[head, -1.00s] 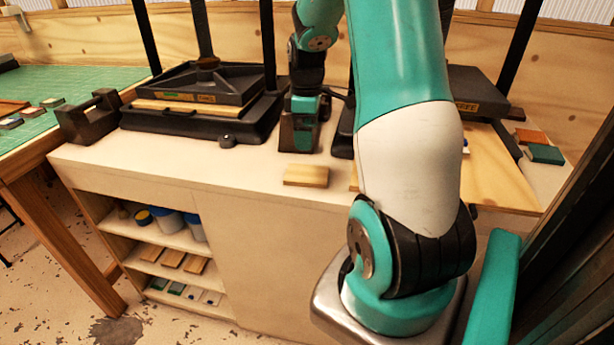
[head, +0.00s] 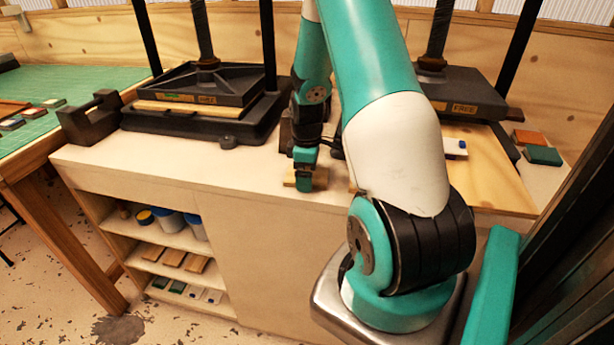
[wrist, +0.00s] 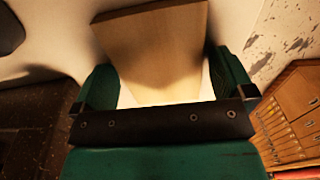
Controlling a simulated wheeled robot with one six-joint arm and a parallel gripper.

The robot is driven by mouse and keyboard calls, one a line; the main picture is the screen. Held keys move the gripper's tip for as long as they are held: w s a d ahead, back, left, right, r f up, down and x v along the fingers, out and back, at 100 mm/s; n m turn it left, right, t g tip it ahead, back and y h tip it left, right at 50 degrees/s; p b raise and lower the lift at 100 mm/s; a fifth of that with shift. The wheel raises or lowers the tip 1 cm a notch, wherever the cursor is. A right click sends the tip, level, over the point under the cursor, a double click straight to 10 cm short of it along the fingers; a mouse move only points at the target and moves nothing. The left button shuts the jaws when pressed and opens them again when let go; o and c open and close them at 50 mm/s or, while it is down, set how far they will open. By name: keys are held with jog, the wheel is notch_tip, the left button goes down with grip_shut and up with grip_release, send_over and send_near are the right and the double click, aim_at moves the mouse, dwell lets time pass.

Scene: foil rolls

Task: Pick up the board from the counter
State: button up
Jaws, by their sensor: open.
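The board (wrist: 155,50) is a small pale wooden block lying flat on the white counter (head: 220,170). In the head view its left part (head: 289,181) shows beside my gripper (head: 306,181), which covers the middle. In the wrist view my gripper (wrist: 163,78) is open, with one green finger on each side of the board's near end. Narrow gaps seem to remain beside the board. Whether the fingers touch it, and their exact height above the counter, I cannot tell.
A black press (head: 200,90) stands on the counter at left, and another press (head: 460,95) at right behind my arm. A dark toolbox-like block (head: 90,118) sits at the left end. Open shelves (head: 170,250) are below. The counter left of the board is clear.

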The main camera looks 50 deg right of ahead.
jog(key=shift+c, duration=0.5)
jog(key=c, duration=0.7)
jog(key=shift+r, duration=0.2)
